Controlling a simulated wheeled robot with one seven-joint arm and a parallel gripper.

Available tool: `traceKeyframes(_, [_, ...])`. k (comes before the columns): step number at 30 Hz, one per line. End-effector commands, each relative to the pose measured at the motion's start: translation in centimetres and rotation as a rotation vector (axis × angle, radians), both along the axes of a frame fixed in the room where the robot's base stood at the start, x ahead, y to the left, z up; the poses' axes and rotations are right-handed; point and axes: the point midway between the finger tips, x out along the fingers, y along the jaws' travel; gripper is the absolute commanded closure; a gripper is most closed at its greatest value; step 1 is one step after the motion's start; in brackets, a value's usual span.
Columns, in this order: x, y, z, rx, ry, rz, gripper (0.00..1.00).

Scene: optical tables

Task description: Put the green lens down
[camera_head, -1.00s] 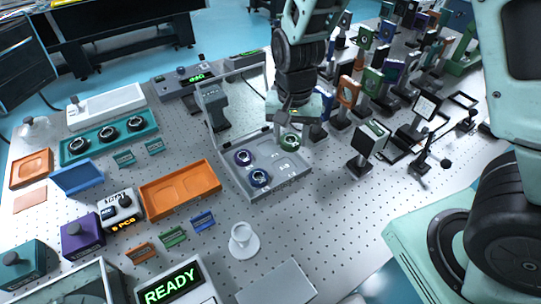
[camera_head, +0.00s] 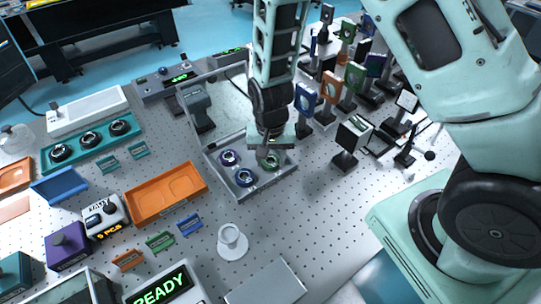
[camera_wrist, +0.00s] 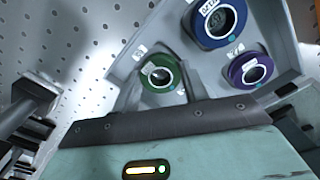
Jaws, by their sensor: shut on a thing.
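The green lens (camera_head: 268,161) is a round ring held under my gripper (camera_head: 270,149), over the right part of a grey tray (camera_head: 274,179). My gripper is shut on it. In the wrist view the green lens (camera_wrist: 161,73) shows at the tip of my gripper (camera_wrist: 176,84), with tray surface close around it. I cannot tell whether it touches the tray. A purple lens (camera_head: 229,158) and a blue lens (camera_head: 244,178) sit in the tray beside it; the wrist view also shows the blue lens (camera_wrist: 215,20) and the purple lens (camera_wrist: 248,68).
The tray's raised clear lid (camera_head: 215,100) stands behind it.

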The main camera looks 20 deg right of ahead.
Motion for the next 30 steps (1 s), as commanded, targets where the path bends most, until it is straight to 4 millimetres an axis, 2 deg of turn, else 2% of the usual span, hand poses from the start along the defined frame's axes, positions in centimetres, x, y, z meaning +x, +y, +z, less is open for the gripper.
traceKeyframes(9, [0.0, 0.0, -0.4, 0.0, 0.0, 0.0, 0.82])
traceKeyframes(10, [0.0, 0.0, -0.4, 0.0, 0.0, 0.0, 0.53])
traceKeyframes(12, [0.0, 0.0, -0.3, 0.0, 0.0, 0.0, 0.34])
traceKeyframes(20, [0.0, 0.0, -0.2, 0.0, 0.0, 0.0, 0.34])
traceKeyframes(24, [0.1, 0.0, 0.4, 0.0, -0.002, 0.0, 0.34])
traceKeyframes(30, [0.1, 0.1, 3.4, 0.002, -0.006, 0.001, 0.34])
